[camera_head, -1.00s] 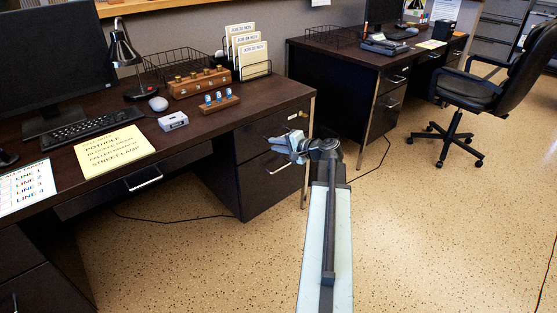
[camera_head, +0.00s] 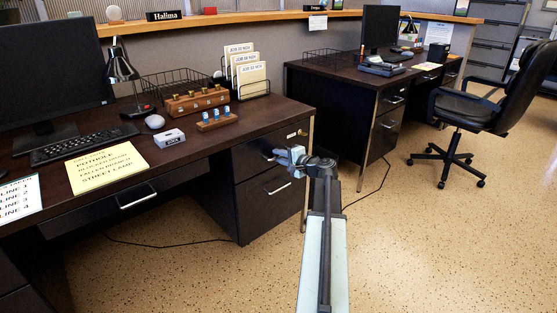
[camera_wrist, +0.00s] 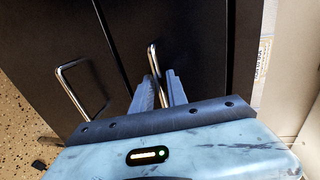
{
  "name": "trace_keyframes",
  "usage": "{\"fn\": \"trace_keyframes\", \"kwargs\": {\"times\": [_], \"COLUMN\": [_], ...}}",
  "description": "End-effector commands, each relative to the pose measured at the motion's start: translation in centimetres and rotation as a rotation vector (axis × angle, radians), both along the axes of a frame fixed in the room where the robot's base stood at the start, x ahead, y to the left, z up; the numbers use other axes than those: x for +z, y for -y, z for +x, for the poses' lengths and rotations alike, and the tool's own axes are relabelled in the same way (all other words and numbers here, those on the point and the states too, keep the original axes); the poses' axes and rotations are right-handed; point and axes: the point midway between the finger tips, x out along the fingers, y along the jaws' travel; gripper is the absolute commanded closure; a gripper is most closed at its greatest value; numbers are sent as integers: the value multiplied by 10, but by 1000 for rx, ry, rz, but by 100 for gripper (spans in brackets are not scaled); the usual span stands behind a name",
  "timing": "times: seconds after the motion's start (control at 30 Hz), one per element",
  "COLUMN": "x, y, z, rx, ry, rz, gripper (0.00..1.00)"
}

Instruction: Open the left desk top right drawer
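The left desk (camera_head: 215,137) has a dark pedestal on its right side. Its top right drawer (camera_head: 248,153) looks flush with the desk front. In the wrist view, the drawer front (camera_wrist: 200,40) stands close ahead, with its metal handle (camera_wrist: 152,58) running down between my fingers. My gripper (camera_head: 290,156) is at this handle; in the wrist view its two fingers (camera_wrist: 160,85) are apart, one on each side of the bar. The handle seems nearer the left finger; I cannot tell whether they touch. The handle's lower end is hidden between the fingers.
The lower drawer's handle (camera_wrist: 80,88) is left of my fingers in the wrist view. A metal desk leg (camera_head: 308,170) stands right of the pedestal. A second desk (camera_head: 345,76) and an office chair (camera_head: 470,105) are farther right. The speckled floor (camera_head: 420,240) is clear in front.

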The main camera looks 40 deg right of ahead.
Motion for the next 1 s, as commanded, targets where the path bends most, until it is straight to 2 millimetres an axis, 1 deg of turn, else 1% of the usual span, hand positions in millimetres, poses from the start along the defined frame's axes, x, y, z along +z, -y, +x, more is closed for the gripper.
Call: {"fn": "trace_keyframes", "kwargs": {"times": [0.13,0.17,0.2,0.23,1.0], "x": [0,0,0,0,0], "y": [0,0,0,0,1], "z": [-1,-1,-1,-1,-2], "rx": [-1,-1,-1,-1,-1], "ry": [0,0,0,0,-1], "rz": [0,0,0,0,0], "gripper": [81,84,95,100,100]}}
